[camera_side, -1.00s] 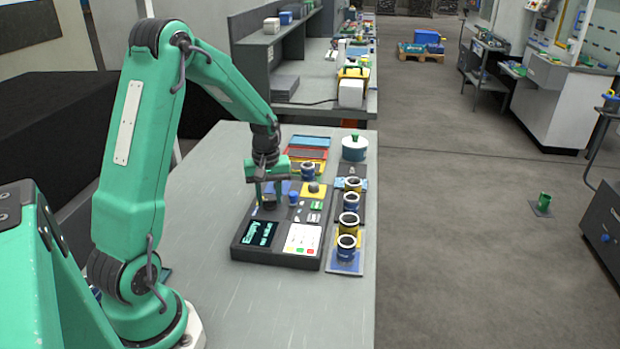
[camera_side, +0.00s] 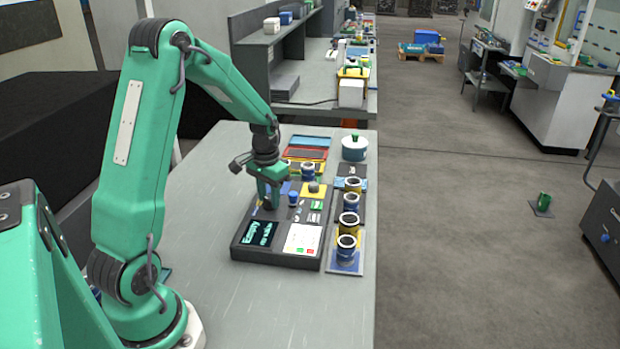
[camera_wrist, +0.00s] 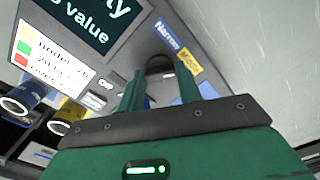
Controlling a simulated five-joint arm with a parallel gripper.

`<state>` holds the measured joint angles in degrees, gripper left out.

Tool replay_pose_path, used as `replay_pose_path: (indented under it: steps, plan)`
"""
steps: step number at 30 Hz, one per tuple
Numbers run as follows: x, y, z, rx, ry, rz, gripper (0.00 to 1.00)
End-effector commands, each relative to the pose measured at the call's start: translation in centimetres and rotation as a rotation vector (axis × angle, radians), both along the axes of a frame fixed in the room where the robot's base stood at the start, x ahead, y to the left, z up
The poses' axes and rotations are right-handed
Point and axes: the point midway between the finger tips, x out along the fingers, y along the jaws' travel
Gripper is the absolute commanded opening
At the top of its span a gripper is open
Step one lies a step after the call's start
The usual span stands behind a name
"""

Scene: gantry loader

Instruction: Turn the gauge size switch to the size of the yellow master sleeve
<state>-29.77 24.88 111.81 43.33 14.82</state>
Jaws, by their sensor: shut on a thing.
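My gripper (camera_side: 270,203) is down at the left part of the dark gauge box (camera_side: 242,251), its fingers shut on the size switch. The switch is a dark knob (camera_wrist: 158,66) between the fingertips in the wrist view, partly hidden by them. Beside it are a blue label reading "Narrow" (camera_wrist: 167,38) and a yellow label (camera_wrist: 188,62) that I cannot read fully. The gauge screen (camera_side: 260,233) reads "Empty" and "no value". Sleeves with yellow bodies (camera_side: 349,219) and blue bodies (camera_side: 346,255) stand in a row right of the box. I cannot tell which one is the master.
Trays (camera_side: 308,141) lie behind the box, and a white lidded pot (camera_side: 354,150) stands at the back right.

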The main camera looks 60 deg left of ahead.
Motion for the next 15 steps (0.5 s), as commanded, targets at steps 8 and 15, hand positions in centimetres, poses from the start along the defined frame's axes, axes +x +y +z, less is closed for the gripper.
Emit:
replay_pose_path:
  steps: [8, 15]
  plan:
    - [0.04, 0.03, 0.15, 0.001, -0.002, -0.092, 0.12]
    - [0.05, 0.03, 0.16, 0.001, -0.002, -0.104, 0.12]
